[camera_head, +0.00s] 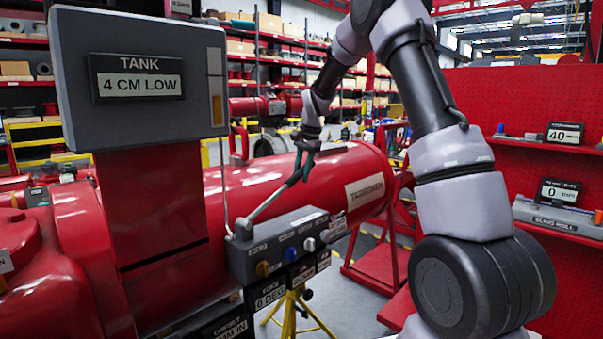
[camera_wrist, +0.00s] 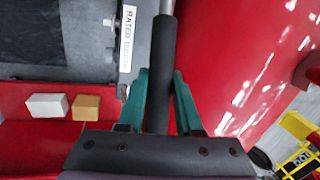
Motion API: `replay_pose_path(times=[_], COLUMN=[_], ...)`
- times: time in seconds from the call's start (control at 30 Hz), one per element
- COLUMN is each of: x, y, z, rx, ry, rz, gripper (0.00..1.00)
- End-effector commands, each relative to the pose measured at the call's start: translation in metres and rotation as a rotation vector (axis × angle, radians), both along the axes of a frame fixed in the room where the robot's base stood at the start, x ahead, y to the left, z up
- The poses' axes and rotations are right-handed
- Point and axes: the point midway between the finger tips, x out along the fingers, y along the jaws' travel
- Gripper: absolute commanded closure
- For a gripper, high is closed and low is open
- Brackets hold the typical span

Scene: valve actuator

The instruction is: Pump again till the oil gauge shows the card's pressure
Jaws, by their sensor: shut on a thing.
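My gripper (camera_head: 303,166) is shut on the dark grip of the pump lever (camera_head: 275,198), which slants up and right from a grey control box (camera_head: 285,243). In the wrist view, the green fingers of my gripper (camera_wrist: 161,95) stand either side of the lever's dark grip (camera_wrist: 162,55). The box has orange, blue and white knobs. A display under it (camera_head: 270,293) reads 0 DEG. The tank display (camera_head: 138,86) reads 4 CM LOW. A small sign on the right shelf (camera_head: 564,133) reads 40, its unit unclear. I cannot tell which display is the oil gauge.
A large red cylinder (camera_head: 290,185) lies behind the lever. A red pegboard with shelves (camera_head: 520,100) stands at the right; a lower display there (camera_head: 560,191) reads 0. In the wrist view, a white block (camera_wrist: 47,105) and a tan block (camera_wrist: 86,107) lie on a red surface.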

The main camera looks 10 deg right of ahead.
Motion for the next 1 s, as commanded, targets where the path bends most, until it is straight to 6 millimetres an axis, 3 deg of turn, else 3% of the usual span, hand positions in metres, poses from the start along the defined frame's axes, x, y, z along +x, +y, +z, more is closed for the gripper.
replay_pose_path(times=[0.4,0.83,0.87,0.9,0.93,1.0], x=[0.012,0.012,0.012,0.012,0.012,0.012], y=[-0.019,-0.019,-0.019,-0.019,-0.019,-0.019], z=[-0.075,-0.084,-0.084,-0.084,-0.084,-0.084], rx=[0.247,0.284,0.284,0.284,0.284,0.284], ry=[0.172,0.192,0.192,0.191,0.191,0.191], rz=[-0.004,0.0,0.0,-0.001,-0.001,-0.001], gripper=[1.0,1.0,0.59,0.43,0.36,0.36])
